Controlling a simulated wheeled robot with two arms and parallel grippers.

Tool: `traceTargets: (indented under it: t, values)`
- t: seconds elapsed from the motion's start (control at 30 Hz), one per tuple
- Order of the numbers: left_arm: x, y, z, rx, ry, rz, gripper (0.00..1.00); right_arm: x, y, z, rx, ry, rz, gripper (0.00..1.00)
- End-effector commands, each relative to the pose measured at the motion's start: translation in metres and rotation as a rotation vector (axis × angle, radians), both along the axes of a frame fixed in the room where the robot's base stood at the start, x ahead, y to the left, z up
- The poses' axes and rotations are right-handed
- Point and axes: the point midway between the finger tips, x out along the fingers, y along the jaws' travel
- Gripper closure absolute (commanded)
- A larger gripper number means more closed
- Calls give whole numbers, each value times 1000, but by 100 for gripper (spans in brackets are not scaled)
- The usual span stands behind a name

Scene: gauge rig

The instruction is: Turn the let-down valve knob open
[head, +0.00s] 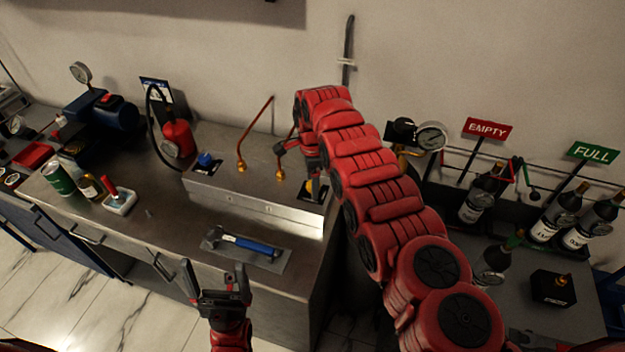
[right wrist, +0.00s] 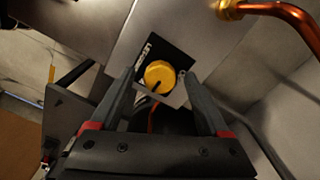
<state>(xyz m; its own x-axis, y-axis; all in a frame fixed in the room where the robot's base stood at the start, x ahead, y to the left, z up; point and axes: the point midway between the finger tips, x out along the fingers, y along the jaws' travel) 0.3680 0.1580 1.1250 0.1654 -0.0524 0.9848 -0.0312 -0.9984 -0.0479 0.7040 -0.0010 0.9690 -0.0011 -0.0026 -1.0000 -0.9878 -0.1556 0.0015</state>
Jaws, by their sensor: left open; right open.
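A yellow round knob (right wrist: 159,75) with a dark pointer mark sits on a black label plate (right wrist: 180,57) in the right wrist view. The pointer is toward the lower left of that picture. The plate's lettering is only partly legible. My right gripper (head: 299,168) is open over the right end of the steel box (head: 255,195). In its wrist view the fingers lie on either side of the knob, with gaps visible. In the head view the gripper mostly hides the knob. My left gripper (head: 216,275) is open and empty in front of the bench.
A blue knob (head: 205,159) is on the box's left end. A blue-handled hammer (head: 247,243) lies on a mat at the bench front. A red extinguisher (head: 178,139) stands at the back; bottles (head: 480,195) stand right of my right arm.

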Motion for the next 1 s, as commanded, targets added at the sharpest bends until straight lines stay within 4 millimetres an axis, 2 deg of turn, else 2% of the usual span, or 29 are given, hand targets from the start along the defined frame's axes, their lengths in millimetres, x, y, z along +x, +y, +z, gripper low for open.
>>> traceTargets:
  t: [0.13, 0.17, 0.5, 0.6, 1.0]
  values:
    - [0, 0, 0, 0, 0, 0, 6, 0, 0, 0, 0, -1, 0, 20]
    - [0, 0, 0, 0, 0, 0, 6, 0, 0, 0, 0, -1, 0, 24]
    - [0, 0, 0, 0, 0, 0, 6, 0, 0, 0, 1, -1, 1, 85]
    - [0, 0, 0, 0, 0, 0, 6, 0, 1, 0, 1, -1, 1, 100]
    - [0, 0, -3, 0, 0, 0, 6, 0, 1, 0, 2, -1, 73, 100]
